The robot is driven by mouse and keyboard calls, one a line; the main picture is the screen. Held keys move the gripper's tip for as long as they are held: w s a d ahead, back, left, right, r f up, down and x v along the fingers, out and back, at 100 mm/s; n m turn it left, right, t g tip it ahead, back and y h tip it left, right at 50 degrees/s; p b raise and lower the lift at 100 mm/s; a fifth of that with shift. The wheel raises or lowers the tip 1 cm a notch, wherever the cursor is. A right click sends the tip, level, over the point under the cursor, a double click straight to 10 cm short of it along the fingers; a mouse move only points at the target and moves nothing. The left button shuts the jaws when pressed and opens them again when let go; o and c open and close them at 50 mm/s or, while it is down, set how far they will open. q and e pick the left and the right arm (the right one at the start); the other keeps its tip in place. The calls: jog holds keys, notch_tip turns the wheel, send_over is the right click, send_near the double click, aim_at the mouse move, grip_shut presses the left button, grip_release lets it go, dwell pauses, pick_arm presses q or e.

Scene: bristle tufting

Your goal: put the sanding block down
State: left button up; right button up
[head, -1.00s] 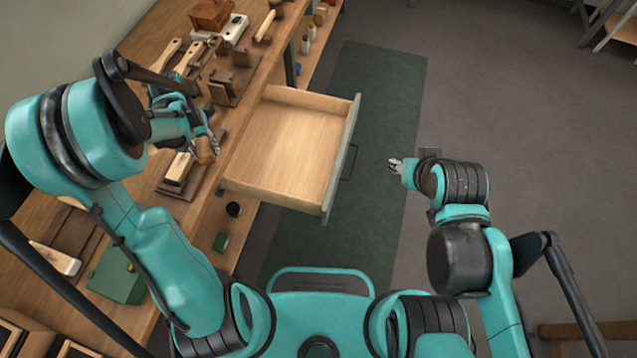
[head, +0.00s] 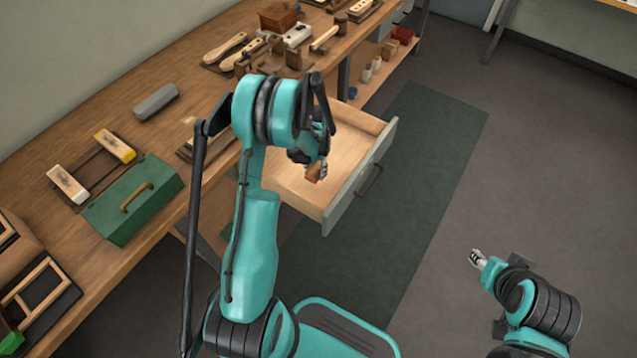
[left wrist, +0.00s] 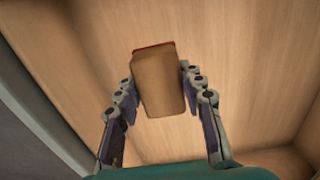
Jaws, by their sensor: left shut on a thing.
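The sanding block (head: 314,173) is a small brown block. In the left wrist view it (left wrist: 158,85) shows a reddish far edge and sits between the two fingers, with pale drawer wood behind it. My left gripper (head: 319,168) is shut on it and holds it over the open drawer (head: 347,189). I cannot tell how high it is above the drawer floor. No other thing shows in the visible part of the drawer; my left arm hides some of it. My right gripper (head: 476,258) is over the floor at the right, far from the block, too small to read.
The workbench (head: 110,115) runs along the left, with a green toolbox (head: 130,205), a grey block (head: 155,101), brushes and a mallet (head: 324,38). The drawer front (head: 360,180) juts over a green mat (head: 440,130). Floor to the right is clear.

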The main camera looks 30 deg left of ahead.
aim_at(316, 180)
pick_arm(q)
notch_tip(316, 180, down, 5)
jog(key=shift+f+b, duration=0.2)
jog(key=shift+b, duration=0.75)
jog(key=shift+r, duration=0.1)
jog(key=shift+s+f+b, duration=0.15)
jog(key=shift+f+b, duration=0.2)
jog(key=o, duration=1)
jog(key=shift+d, duration=0.1)
jog(key=shift+o, duration=1)
jog(key=shift+f, duration=0.2)
jog(key=shift+r, duration=0.15)
